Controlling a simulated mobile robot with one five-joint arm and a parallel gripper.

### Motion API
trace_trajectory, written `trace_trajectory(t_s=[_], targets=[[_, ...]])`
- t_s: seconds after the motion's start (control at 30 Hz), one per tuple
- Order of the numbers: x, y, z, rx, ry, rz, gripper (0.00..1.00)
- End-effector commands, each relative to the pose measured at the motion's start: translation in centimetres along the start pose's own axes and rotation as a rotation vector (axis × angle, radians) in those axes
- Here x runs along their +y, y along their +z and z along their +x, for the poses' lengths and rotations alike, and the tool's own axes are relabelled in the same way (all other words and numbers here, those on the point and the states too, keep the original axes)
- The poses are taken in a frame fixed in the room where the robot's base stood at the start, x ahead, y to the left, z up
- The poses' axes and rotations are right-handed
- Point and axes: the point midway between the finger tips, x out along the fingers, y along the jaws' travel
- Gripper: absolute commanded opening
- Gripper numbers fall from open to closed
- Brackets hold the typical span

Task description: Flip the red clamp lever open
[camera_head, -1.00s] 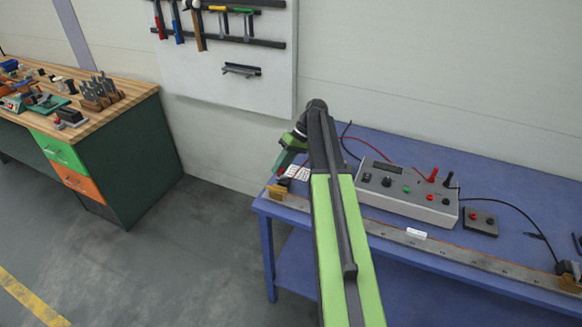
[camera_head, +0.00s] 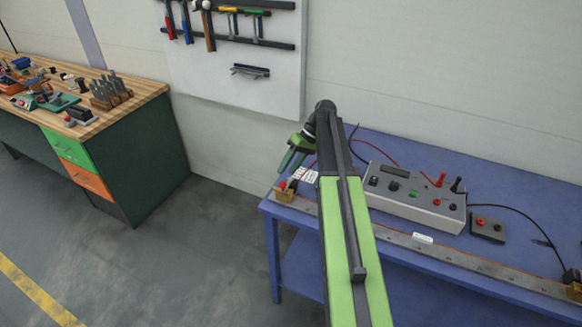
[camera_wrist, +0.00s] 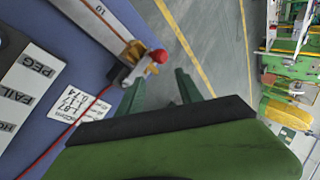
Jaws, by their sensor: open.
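The red clamp lever shows as a red knob (camera_wrist: 159,56) on a brass clamp (camera_wrist: 133,50) in the wrist view. The clamp sits at the end of a metal rail on the blue bench. In the head view the red lever (camera_head: 283,186) and the brass clamp (camera_head: 284,196) are at the bench's left front corner. My gripper (camera_wrist: 160,88) is open and empty. Its two green fingers point towards the knob, which lies just beyond their tips, between their lines. In the head view my gripper (camera_head: 288,166) is above the clamp. I see no contact.
A grey control box (camera_head: 415,200) with cables stands on the blue bench (camera_head: 500,180), right of my arm. A printed card (camera_wrist: 78,108) lies beside the clamp. A wooden workbench (camera_head: 140,95) stands at left, with open floor (camera_head: 190,250) between.

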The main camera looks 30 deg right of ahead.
Motion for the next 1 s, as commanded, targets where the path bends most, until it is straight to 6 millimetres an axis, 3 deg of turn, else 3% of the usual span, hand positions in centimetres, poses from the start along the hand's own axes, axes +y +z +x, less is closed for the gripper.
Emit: trace_trajectory(t_s=[0.2,0.5,0.7,1.0], targets=[[-0.6,-0.3,-6.2,0.001,0.000,0.001,0.43],[-0.6,-0.3,-13.7,0.000,0.001,0.001,0.43],[-0.3,-0.2,-16.3,-0.001,0.001,-0.001,0.43],[-0.1,-0.1,-16.6,-0.001,0.001,-0.001,0.43]])
